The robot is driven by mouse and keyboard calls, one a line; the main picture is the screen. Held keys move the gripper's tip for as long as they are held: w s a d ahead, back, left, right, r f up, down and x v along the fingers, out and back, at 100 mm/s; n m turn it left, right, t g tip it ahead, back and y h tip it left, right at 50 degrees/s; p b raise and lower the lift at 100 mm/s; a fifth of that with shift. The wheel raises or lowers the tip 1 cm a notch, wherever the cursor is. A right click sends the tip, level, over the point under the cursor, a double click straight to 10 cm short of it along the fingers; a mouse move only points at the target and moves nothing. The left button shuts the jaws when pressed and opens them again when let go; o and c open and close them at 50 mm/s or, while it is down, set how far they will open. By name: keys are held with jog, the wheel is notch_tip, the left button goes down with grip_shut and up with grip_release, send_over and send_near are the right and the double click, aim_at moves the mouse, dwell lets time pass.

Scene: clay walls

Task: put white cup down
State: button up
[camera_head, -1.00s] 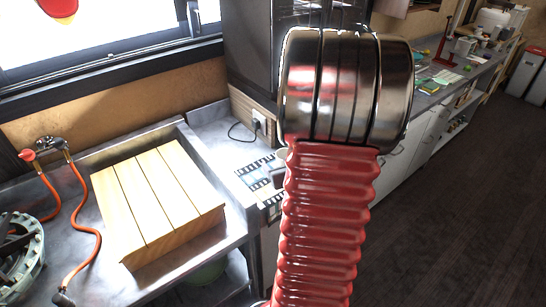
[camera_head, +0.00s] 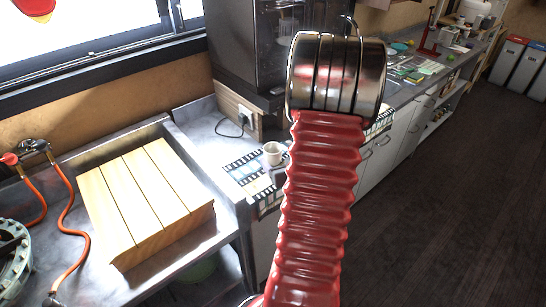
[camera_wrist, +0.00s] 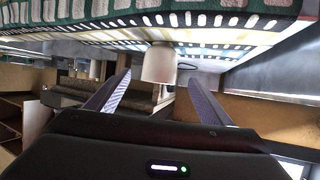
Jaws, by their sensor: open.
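The white cup (camera_head: 272,153) stands upright on the film-strip mat (camera_head: 240,168) at the counter's edge, just left of my red arm. In the wrist view, which is upside down, the cup (camera_wrist: 160,64) appears below the mat (camera_wrist: 230,38). My gripper (camera_wrist: 160,78) is open, its two dark fingers apart on either side of the cup's line, with the cup at or just beyond the fingertips. I cannot tell whether a finger touches it. In the head view my arm hides most of the gripper.
A slatted wooden board (camera_head: 145,200) covers the sink at left, beside orange hoses (camera_head: 70,240). A dark cabinet (camera_head: 255,55) stands behind the cup. The counter (camera_head: 205,135) has bare room left of the mat. Floor (camera_head: 450,200) is clear at right.

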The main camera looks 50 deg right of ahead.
aim_at(270, 149)
jog(key=shift+x, duration=3)
jog(key=shift+x, duration=2.55)
jog(key=shift+d+r, duration=0.1)
jog(key=shift+d, duration=0.05)
jog(key=c, duration=1.3)
jog(key=shift+o, duration=0.2)
jog(key=shift+r, duration=0.2)
notch_tip(270, 149, up, 10)
jog(key=shift+f, duration=0.15)
